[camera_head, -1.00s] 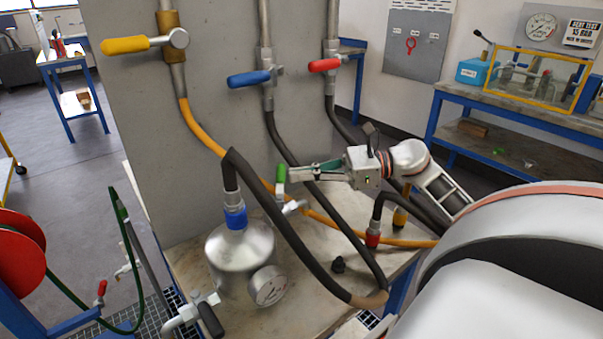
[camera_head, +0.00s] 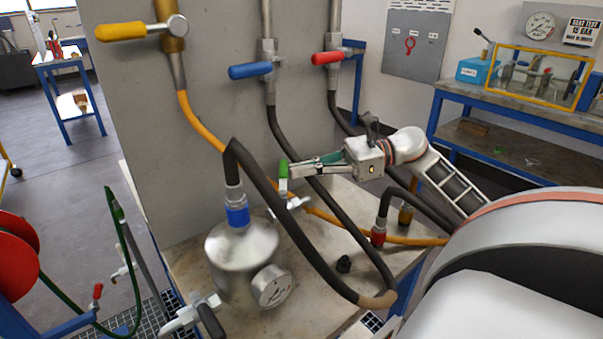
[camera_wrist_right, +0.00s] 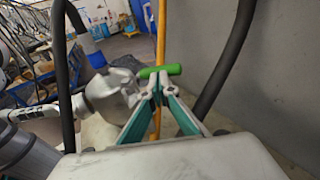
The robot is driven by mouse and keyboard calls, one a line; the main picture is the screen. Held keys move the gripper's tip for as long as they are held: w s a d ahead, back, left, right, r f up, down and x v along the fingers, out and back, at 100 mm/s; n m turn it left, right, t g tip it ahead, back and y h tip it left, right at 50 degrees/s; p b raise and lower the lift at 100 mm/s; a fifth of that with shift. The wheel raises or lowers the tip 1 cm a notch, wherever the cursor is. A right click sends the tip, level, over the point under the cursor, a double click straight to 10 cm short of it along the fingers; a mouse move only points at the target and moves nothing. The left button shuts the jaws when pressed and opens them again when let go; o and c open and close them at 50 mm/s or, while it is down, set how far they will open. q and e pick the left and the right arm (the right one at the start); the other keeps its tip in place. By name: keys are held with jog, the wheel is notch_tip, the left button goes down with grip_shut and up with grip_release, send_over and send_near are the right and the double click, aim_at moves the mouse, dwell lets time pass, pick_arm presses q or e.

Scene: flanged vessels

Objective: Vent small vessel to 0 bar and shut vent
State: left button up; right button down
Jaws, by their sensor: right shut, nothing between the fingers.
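The small vessel (camera_head: 243,262) is a silver metal pot on the bench, with a blue collar (camera_head: 237,214) at its hose coupling. Its round gauge (camera_head: 272,287) faces forward; the reading is too small to tell. In the right wrist view the green handle (camera_wrist_right: 162,71) lies just beyond the closed fingertips (camera_wrist_right: 157,88); contact cannot be told. My left gripper does not show.
A dark hose (camera_head: 300,230) loops in front of my right gripper. Yellow (camera_head: 122,32), blue (camera_head: 250,70) and red (camera_head: 328,57) handles sit on the panel's pipes. A black-handled valve (camera_head: 209,319) is at the vessel's lower left.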

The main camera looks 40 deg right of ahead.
aim_at(280, 164)
pick_arm(q)
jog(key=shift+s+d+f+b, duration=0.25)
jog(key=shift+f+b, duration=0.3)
jog(key=shift+b, duration=0.25)
pick_arm(e)
jog(key=shift+w+f+n+g+y, duration=0.25)
jog(key=shift+n+g+y, duration=0.25)
jog(key=shift+n+g, duration=0.15)
jog(key=w+a+b, duration=0.1)
jog(key=b, duration=0.1)
jog(key=w+b, duration=0.1)
jog(key=b, duration=0.1)
jog(key=shift+w+a+g, duration=0.35)
jog(key=shift+a, duration=0.05)
jog(key=shift+w+a+r+b, duration=0.2)
jog(key=shift+w+a+b, duration=0.1)
jog(key=shift+w+a, duration=0.1)
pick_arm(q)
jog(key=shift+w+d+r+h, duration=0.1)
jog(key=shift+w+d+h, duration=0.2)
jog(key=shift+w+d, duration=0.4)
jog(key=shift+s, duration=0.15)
pick_arm(e)
jog(key=shift+w+a, duration=0.1)
